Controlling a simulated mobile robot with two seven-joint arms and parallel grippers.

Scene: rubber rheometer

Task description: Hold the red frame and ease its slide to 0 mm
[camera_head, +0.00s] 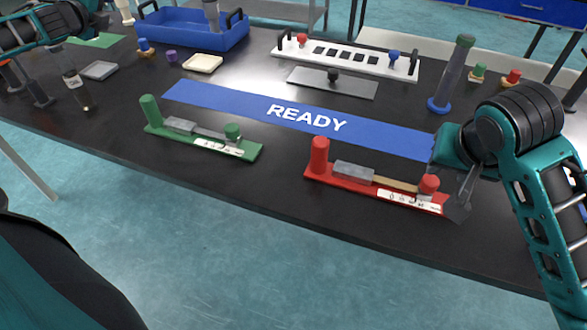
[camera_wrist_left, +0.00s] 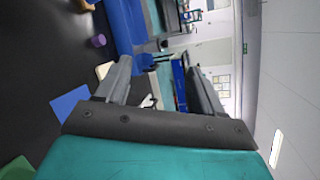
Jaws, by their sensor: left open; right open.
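The red frame (camera_head: 340,183) lies near the table's front edge in the head view. It has a tall red post at its left, a grey block (camera_head: 354,170), a tan strip (camera_head: 395,184), a short red post (camera_head: 428,185) and a white scale label (camera_head: 408,200) too small to read. My right gripper (camera_head: 456,205) is open at the frame's right end, with a dark finger beside the short red post. I cannot tell whether it touches. My left gripper (camera_wrist_left: 157,68) is open and empty in the left wrist view, away from the red frame.
A similar green frame (camera_head: 158,131) lies to the left. Behind them is a blue strip marked READY (camera_head: 230,103). A white rack (camera_head: 345,57), a grey plate (camera_head: 310,80), a blue tray (camera_head: 180,31) and a blue-based cylinder (camera_head: 438,105) stand farther back.

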